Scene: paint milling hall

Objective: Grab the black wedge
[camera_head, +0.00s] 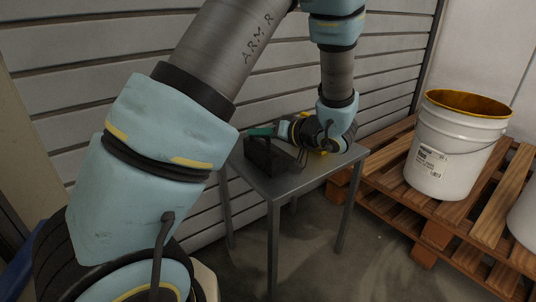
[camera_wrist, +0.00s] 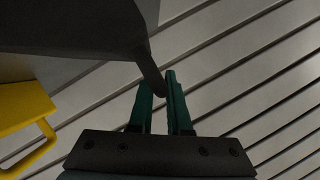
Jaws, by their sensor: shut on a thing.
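The black wedge (camera_head: 259,158) stands on the small grey metal table, near its back left corner. In the wrist view the dark wedge (camera_wrist: 75,28) fills the upper left, and a narrow black part of it reaches between my fingers. My gripper (camera_head: 258,132) comes in sideways from the right, at the top of the wedge. Its green fingers (camera_wrist: 159,88) are shut on that narrow part. The exact contact is dark and partly hidden.
A yellow object (camera_head: 320,152) lies on the table (camera_head: 290,185), partly behind my wrist; it shows in the wrist view (camera_wrist: 22,107). A slatted wall (camera_head: 70,85) stands close behind. A white bucket (camera_head: 440,160) stands on a wooden pallet (camera_head: 380,165) at the right.

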